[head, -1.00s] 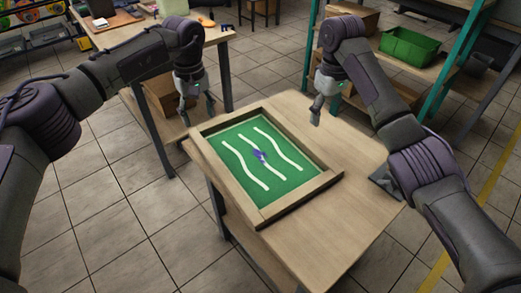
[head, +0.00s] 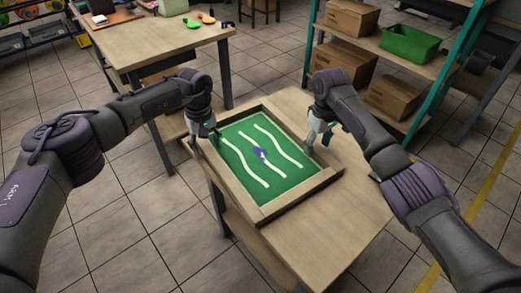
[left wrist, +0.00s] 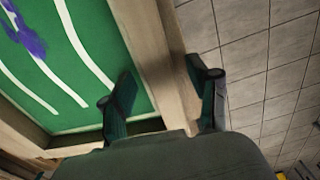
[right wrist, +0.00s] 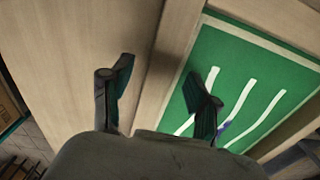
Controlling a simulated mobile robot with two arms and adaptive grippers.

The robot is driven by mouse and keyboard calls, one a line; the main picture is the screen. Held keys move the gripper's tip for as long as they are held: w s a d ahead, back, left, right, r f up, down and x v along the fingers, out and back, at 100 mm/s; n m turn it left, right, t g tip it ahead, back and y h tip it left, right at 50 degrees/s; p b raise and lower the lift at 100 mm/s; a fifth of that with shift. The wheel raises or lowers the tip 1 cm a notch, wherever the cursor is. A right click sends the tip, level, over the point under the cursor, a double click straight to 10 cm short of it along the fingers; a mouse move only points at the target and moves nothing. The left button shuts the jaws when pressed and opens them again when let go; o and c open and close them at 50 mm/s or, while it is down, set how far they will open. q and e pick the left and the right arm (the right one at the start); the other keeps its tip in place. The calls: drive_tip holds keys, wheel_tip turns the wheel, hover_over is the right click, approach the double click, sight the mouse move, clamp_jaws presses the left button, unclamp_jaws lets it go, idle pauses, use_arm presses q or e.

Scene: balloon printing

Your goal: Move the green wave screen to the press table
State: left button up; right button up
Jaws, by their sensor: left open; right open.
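The green wave screen (head: 247,181) is a wooden frame around a green panel with three white wavy lines and a purple blot. It lies flat on a small wooden table (head: 345,215). My left gripper (head: 208,142) is at the frame's left side. In the left wrist view its open fingers (left wrist: 165,100) stand on either side of the frame's wooden rail (left wrist: 165,60). My right gripper (head: 318,143) is at the frame's right side. In the right wrist view its open fingers (right wrist: 158,95) straddle the opposite rail (right wrist: 165,75). I cannot tell whether the fingers touch the wood.
Another wooden table (head: 165,45) with small coloured items stands at the back left. A shelf with a green bin (head: 409,44) and cardboard boxes (head: 345,55) stands at the back right. Tiled floor (head: 110,215) is clear at the left.

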use_arm(q)
drive_tip(key=shift+f, duration=0.6)
use_arm(e)
drive_tip(key=shift+f, duration=0.55)
use_arm(q)
clamp_jaws()
use_arm(e)
clamp_jaws()
use_arm(q)
drive_tip(key=shift+r, duration=0.1)
use_arm(e)
drive_tip(key=shift+r, duration=0.1)
